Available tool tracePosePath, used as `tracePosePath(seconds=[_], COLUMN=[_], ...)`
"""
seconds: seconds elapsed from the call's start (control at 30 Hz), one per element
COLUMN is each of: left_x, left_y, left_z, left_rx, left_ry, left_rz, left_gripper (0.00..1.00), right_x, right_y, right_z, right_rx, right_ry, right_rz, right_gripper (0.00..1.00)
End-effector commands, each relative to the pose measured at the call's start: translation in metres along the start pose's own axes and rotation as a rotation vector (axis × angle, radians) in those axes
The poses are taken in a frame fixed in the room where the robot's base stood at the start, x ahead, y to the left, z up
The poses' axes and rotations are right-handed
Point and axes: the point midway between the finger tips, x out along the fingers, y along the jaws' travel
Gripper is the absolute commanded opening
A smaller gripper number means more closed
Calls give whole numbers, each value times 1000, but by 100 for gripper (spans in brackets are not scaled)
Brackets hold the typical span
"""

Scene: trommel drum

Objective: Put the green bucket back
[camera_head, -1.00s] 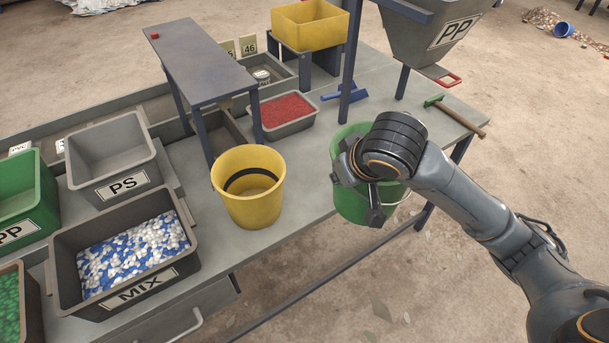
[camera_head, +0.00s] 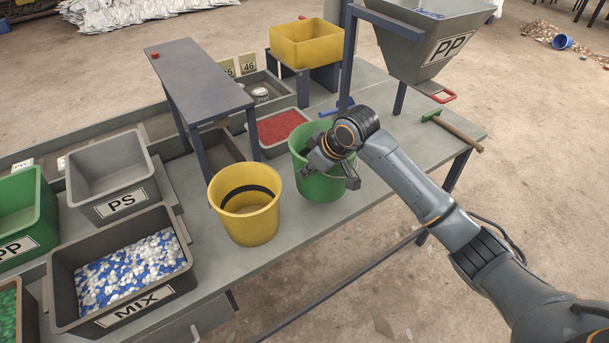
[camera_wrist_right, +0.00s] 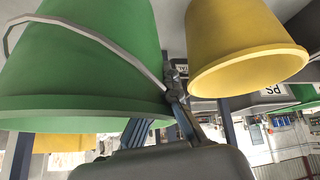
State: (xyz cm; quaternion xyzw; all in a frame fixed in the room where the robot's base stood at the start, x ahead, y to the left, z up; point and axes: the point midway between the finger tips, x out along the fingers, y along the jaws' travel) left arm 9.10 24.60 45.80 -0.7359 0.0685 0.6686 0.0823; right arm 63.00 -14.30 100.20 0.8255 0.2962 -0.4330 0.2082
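The green bucket (camera_head: 322,187) is upright over the table, right of the yellow bucket (camera_head: 245,212), with a small gap between them. My right gripper (camera_head: 336,170) is at its rim, partly covering the bucket's opening. In the right wrist view, which looks upside down, the green bucket (camera_wrist_right: 85,65) fills the left and its wire handle crosses its wall. One finger of the gripper (camera_wrist_right: 165,112) lies outside the wall; the other goes behind the rim, so it appears shut on the bucket. Whether the bucket's base touches the table is unclear. My left gripper is not in view.
A tray of red granules (camera_head: 277,127) stands behind the green bucket. A small dark table (camera_head: 200,75) stands behind the yellow bucket. The table's front right is clear.

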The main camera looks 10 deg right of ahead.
Motion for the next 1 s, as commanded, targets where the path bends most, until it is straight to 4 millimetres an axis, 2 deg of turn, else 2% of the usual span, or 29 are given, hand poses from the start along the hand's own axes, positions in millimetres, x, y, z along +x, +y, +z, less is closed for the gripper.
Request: tracePosePath(seconds=[0.1, 0.23, 0.37, 0.53, 0.97, 1.0], left_x=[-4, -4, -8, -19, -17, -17], left_y=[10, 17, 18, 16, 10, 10], left_z=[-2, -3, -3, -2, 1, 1], left_rx=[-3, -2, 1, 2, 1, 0], left_ry=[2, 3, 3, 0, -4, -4], left_rz=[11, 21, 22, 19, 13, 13], left_gripper=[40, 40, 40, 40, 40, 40], right_x=[17, 26, 37, 56, 63, 63], right_y=[7, 11, 13, 11, 10, 10], right_z=[-2, -1, 0, 13, 18, 18], right_rx=[0, -1, -1, 0, -1, -1], right_ry=[2, 3, 1, 1, 3, 2], right_rz=[2, 3, 2, 2, 4, 3], right_gripper=[0, 0, 0, 0, 0, 11])
